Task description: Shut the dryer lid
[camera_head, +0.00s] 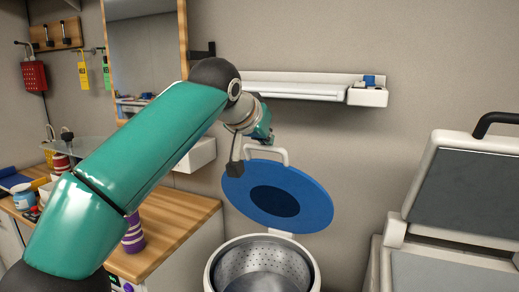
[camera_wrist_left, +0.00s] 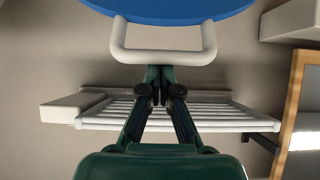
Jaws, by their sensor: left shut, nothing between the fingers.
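The dryer lid (camera_head: 300,197) is a blue disc with a darker blue centre, standing open and tilted up behind the dryer drum. The dryer (camera_head: 216,264) is a round white tub with a perforated metal drum, its opening uncovered. A white loop handle (camera_head: 284,157) rises from the lid's upper edge. My right gripper is not in view.
A white wall rack (camera_head: 290,90) is on the wall above the lid. A wooden counter (camera_head: 170,232) with a purple striped cup (camera_head: 133,236) stands at left. A grey press-like machine (camera_head: 468,190) with a raised top is at right. Bare wall lies between it and the lid.

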